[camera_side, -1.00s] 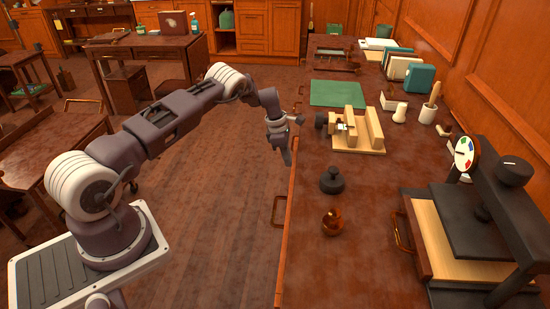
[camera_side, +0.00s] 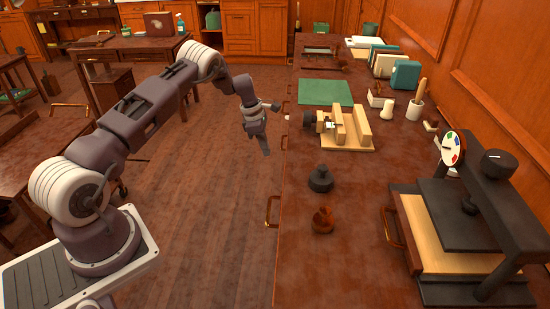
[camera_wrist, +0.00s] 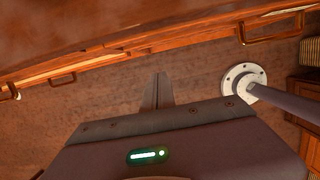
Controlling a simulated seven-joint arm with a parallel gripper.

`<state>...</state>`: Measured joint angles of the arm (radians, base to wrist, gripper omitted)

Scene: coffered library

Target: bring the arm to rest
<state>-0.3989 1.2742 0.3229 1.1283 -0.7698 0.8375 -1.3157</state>
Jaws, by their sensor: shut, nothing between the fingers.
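My gripper (camera_side: 266,151) hangs over the floor beside the left edge of the long wooden bench (camera_side: 300,265), pointing down and apart from the bench. Its fingers are shut together with nothing between them. In the wrist view the closed fingertips (camera_wrist: 160,76) point at the bare brown floor, with the bench edge beyond them. My arm is bent, raised at its middle joint and coming down toward the gripper.
The bench holds a black knobbed weight (camera_side: 320,179), a small brown pot (camera_side: 323,220), a wooden jig (camera_side: 345,128), a green mat (camera_side: 325,92) and a large press (camera_side: 470,220). Metal handles (camera_side: 272,211) stick out from its side. The floor (camera_side: 205,200) left of it is clear.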

